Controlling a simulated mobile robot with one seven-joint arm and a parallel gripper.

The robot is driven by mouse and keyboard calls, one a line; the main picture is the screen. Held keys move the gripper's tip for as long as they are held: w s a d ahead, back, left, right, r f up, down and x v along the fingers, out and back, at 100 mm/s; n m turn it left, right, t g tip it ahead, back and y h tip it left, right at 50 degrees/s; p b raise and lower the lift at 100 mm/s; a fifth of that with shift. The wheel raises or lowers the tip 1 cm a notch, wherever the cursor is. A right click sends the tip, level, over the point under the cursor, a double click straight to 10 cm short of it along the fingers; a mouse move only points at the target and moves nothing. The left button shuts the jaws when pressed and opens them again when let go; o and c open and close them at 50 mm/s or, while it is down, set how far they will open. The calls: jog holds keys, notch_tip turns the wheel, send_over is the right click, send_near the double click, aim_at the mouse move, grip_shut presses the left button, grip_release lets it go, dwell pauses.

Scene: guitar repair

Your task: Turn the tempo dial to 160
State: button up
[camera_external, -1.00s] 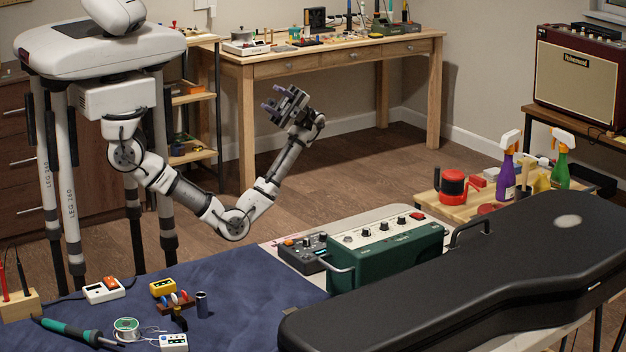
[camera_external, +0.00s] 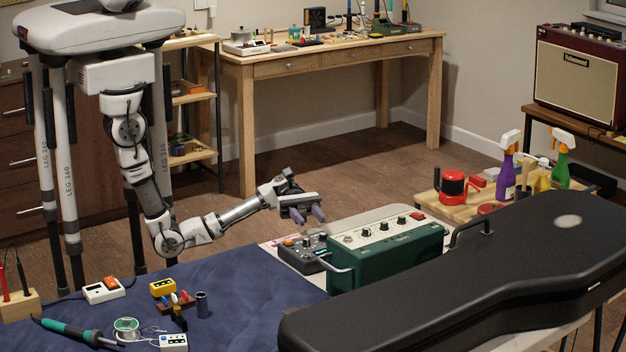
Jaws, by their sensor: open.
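A small dark grey box with knobs (camera_external: 300,252) stands on the table, at the left of a green box with a row of black knobs (camera_external: 388,255). I cannot tell which knob is the tempo dial, and no numbers are readable. My gripper (camera_external: 308,214) is open and empty. In the picture it shows just above the grey box, with its fingers pointing down and to the right, apart from the knobs. Part of the grey box is hidden behind the green box and its handle.
A black guitar case (camera_external: 470,270) lies along the table's right side. A blue mat (camera_external: 240,280) covers the left part, with a soldering iron (camera_external: 80,333) and small items on it. A wooden tray (camera_external: 445,205) with a red pot and spray bottles stands behind.

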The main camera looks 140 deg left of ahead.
aim_at(321, 231)
jog(key=p+x, duration=0.2)
jog(key=x, duration=0.7)
jog(key=shift+f, duration=0.1)
grip_shut()
